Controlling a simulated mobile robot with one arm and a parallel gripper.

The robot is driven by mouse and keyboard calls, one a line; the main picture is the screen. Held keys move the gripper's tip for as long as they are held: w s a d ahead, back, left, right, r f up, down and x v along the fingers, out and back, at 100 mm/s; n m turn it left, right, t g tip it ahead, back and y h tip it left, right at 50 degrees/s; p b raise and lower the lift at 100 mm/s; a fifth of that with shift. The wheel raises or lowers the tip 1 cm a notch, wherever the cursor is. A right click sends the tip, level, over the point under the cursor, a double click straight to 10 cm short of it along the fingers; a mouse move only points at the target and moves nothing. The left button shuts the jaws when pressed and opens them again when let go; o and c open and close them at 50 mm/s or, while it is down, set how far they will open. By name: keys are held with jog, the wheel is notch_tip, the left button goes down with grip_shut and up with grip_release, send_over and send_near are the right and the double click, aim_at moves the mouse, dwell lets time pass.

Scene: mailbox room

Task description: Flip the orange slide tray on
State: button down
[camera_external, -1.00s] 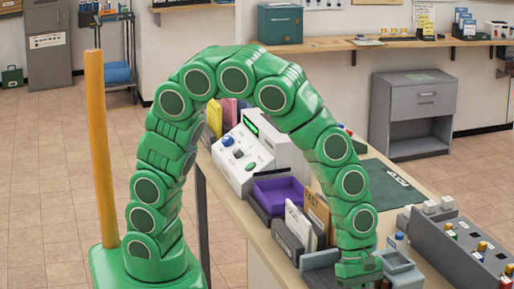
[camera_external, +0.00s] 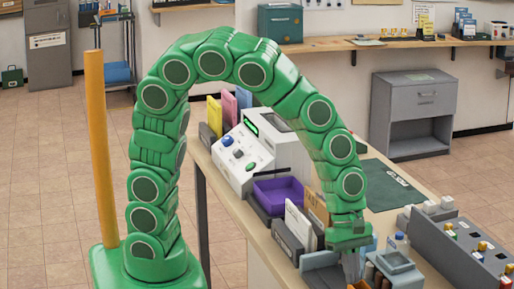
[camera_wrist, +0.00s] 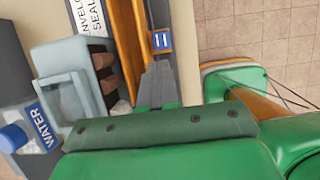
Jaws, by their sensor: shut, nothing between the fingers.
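The orange slide tray (camera_wrist: 128,38) shows in the wrist view as a long orange strip at the top middle, with a small blue marked label (camera_wrist: 161,41) beside it. My gripper (camera_wrist: 158,80) is shut and empty, its dark fingers pointing toward the tray's lower end. They hide part of it, and I cannot tell whether they touch it. In the external view my gripper (camera_external: 352,262) hangs over the near counter end. Only a little orange shows at the bottom edge there, so the tray's position is hard to tell.
A grey holder (camera_wrist: 62,82) with brown pieces and a blue-capped WATER container (camera_wrist: 14,138) stand left of my gripper in the wrist view. In the external view, a purple tray (camera_external: 280,192), a white machine (camera_external: 250,160) and a grey block with coloured knobs (camera_external: 465,245) crowd the counter.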

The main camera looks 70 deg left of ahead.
jog(key=shift+v, duration=2.05)
